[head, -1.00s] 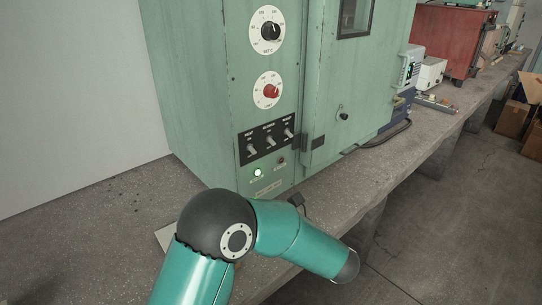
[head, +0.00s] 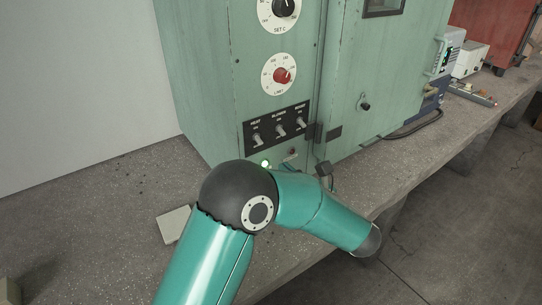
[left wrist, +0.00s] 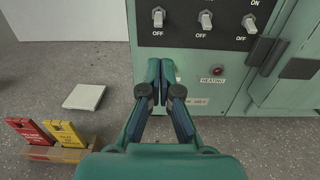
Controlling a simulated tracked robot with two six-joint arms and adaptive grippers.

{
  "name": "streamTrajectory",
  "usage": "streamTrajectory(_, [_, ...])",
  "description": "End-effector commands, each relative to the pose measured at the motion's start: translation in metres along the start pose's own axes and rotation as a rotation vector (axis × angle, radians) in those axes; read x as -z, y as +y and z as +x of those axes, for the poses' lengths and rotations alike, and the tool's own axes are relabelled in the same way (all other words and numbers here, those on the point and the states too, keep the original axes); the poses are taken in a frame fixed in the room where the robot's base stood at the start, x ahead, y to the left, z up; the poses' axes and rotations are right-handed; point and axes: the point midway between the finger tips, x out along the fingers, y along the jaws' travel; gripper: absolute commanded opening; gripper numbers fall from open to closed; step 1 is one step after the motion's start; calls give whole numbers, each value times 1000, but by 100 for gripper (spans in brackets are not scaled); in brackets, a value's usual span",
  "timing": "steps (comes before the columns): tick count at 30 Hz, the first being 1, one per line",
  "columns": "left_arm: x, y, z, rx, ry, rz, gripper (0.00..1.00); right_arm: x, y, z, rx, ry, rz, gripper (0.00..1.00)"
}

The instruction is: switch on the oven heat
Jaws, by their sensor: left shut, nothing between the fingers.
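The oven is a tall pale green cabinet (head: 300,55). Its black switch panel (head: 277,127) holds three toggle switches in a row. The leftmost is the heat switch (head: 257,139); it also shows at the top of the left wrist view (left wrist: 158,17), above an OFF label. Its lever appears to point down. My left gripper (left wrist: 155,72) is shut and empty, in front of the oven below the heat switch, apart from it in the picture. My right gripper is out of view.
A dull red heating lamp (left wrist: 217,71) sits below the switches, and a lit green lamp (head: 265,163) is beside my arm. A white pad (left wrist: 84,96) and a holder with red and yellow tags (left wrist: 57,153) are on the bench. The bench left of the oven is mostly clear.

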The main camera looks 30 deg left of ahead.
Motion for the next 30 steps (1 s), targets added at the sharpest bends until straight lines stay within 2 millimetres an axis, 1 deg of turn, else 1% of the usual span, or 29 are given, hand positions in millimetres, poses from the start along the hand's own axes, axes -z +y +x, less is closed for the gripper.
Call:
streamTrajectory(5, [0, -1, 18, -1, 1, 0, 0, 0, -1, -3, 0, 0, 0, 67])
streamTrajectory(12, [-1, -1, 59, -2, 1, 0, 0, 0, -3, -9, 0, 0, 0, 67])
streamTrajectory(18, [0, -2, 86, 1, 1, 0, 0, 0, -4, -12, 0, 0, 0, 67])
streamTrajectory(23, [0, -2, 95, 3, 1, 1, 0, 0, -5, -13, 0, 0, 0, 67])
streamTrajectory(30, [1, -2, 96, 4, 1, 1, 0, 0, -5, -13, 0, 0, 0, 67])
